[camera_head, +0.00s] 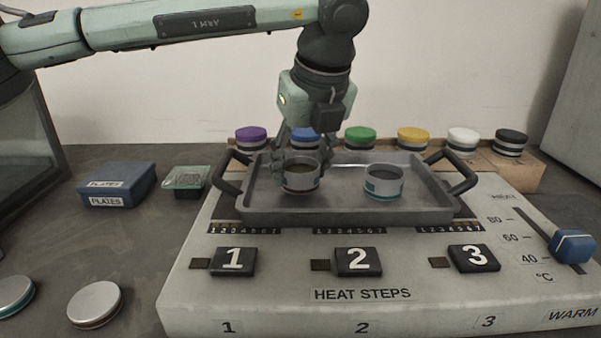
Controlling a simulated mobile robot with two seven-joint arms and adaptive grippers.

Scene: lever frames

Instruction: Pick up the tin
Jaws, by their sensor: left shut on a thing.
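An open tin (301,182) with a red band stands upright on the left part of the grey metal tray (250,210). A second open tin (383,186) with a teal band stands on the tray to its right. My left gripper (298,160) reaches down from above and is shut on the red-banded tin at its back. The fingers are partly hidden behind that tin, and I cannot tell whether it is clear of the tray floor. My right gripper is not in view.
The tray sits on a heater with numbered buttons (358,260) and a blue slider (572,246). Several jars with coloured lids, one green (360,133), stand behind it. A blue plates box (117,184) is left, and round lids (95,304) lie front left.

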